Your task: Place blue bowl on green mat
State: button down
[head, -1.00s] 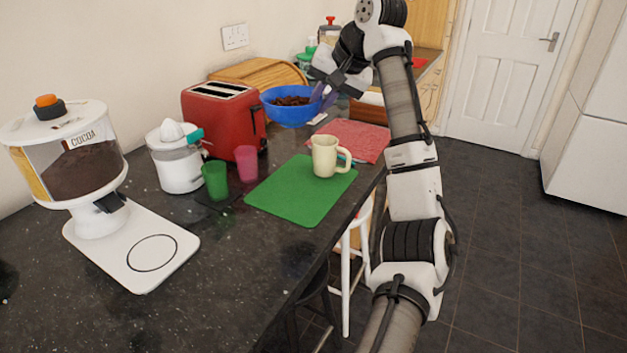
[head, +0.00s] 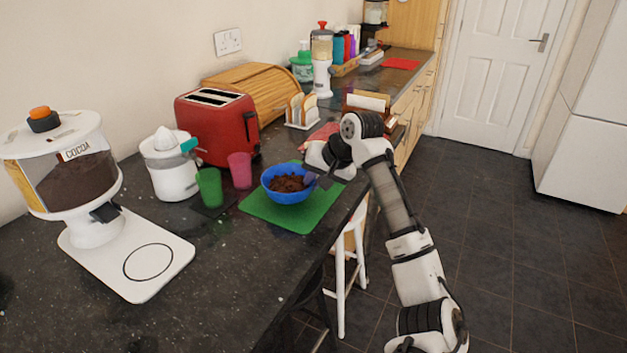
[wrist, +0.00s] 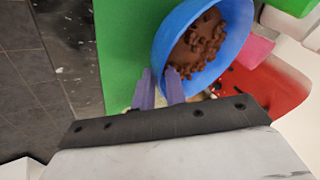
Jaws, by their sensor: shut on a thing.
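The blue bowl (head: 270,190) holds brown chunks and is over the middle of the green mat (head: 295,222) in the head view. I cannot tell whether its base touches the mat. My gripper (head: 311,180) is at the bowl's right side. In the wrist view, the purple fingers of my gripper (wrist: 160,90) are shut on the rim of the blue bowl (wrist: 238,25), with the green mat (wrist: 120,50) beyond it. The cream mug is hidden in the head view, where my arm covers the mat's far right part.
Green (head: 209,187) and pink (head: 240,170) cups stand just left of the mat. The juicer (head: 172,180), red toaster (head: 220,130) and cocoa dispenser (head: 90,225) are further left. A toast rack (head: 302,112) stands behind. The counter's front edge runs along the mat's right side.

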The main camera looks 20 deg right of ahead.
jog(key=shift+f, duration=0.15)
jog(key=shift+f, duration=0.1)
jog(key=c, duration=1.4)
grip_release()
jog(key=shift+c, duration=0.2)
jog(key=b+v, duration=0.2)
jog(key=v, duration=1)
jog(key=shift+s, duration=0.1)
